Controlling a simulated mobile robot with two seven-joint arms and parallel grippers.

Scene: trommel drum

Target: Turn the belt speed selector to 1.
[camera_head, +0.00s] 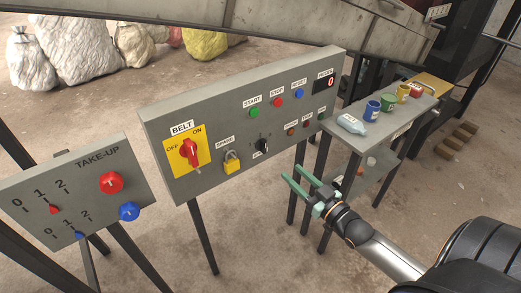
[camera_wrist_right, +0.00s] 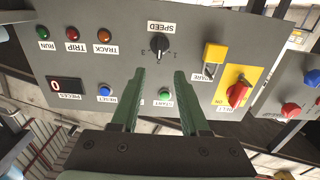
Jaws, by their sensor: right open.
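The belt speed selector is a small black knob (camera_head: 262,146) low on the grey main panel (camera_head: 215,118). In the right wrist view, which sees the panel upside down, the knob (camera_wrist_right: 159,46) sits by the SPEED label, with small position marks around it; its exact setting is too small to tell. My right gripper (camera_head: 290,172) has green fingers, open and empty, to the lower right of the knob in the head view. In the right wrist view its fingertips (camera_wrist_right: 160,72) point toward the knob, apart from it. My left gripper is not in view.
The panel also carries a red BELT switch (camera_head: 190,150), a yellow padlock (camera_head: 232,162), several buttons and a display (camera_head: 324,84) reading 0. A TAKE-UP panel (camera_head: 75,190) stands left. A shelf (camera_head: 375,130) with a bottle and cups stands right.

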